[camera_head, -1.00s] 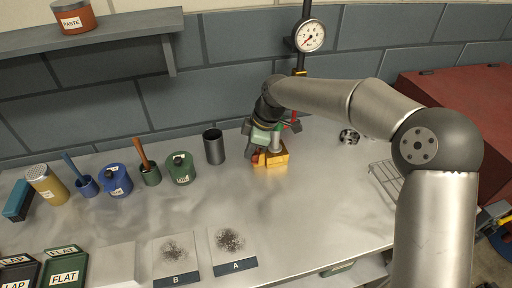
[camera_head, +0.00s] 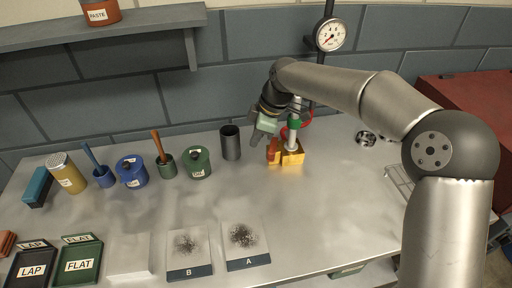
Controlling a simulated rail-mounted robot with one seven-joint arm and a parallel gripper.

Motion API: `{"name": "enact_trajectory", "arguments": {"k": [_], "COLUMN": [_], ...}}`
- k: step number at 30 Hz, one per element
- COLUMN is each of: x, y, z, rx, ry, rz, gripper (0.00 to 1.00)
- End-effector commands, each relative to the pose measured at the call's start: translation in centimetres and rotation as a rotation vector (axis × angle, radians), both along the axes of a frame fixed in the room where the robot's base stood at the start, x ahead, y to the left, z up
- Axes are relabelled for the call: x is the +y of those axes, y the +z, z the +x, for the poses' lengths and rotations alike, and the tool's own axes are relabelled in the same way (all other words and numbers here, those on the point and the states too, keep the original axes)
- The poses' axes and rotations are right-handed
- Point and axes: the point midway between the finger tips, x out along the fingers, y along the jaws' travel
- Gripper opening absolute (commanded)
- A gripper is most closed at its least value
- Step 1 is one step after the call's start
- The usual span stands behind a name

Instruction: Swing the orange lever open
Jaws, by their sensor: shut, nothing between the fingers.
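A yellow casing block (camera_head: 292,155) stands on the metal bench, with a grey and green upright part (camera_head: 293,132) on top and a red ring behind it. The orange lever (camera_head: 273,151) shows as a short orange piece at the block's left side. My gripper (camera_head: 254,140) is shut and empty, just left of and above the orange lever. I cannot tell whether its fingertips touch the lever. My wrist hides part of what lies behind the block.
A dark cup (camera_head: 230,142) stands close on the left, with a green lidded pot (camera_head: 196,162) beyond it. A pressure gauge (camera_head: 331,35) on a dark post rises behind. A wire rack (camera_head: 400,182) lies to the right.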

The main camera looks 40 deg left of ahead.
Motion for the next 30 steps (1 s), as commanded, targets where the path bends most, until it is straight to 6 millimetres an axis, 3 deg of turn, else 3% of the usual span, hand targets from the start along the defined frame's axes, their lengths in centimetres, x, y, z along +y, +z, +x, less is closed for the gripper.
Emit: {"name": "enact_trajectory", "arguments": {"k": [6,10,30], "x": [-1.2,-1.6,-1.9], "y": [4.0,5.3,5.9], "z": [0.9,1.1,1.2], "rx": [-0.002,0.000,0.001], "ry": [-0.002,-0.002,-0.003], "rz": [0.001,0.001,-0.003], "gripper": [0.00,0.00,0.00]}}
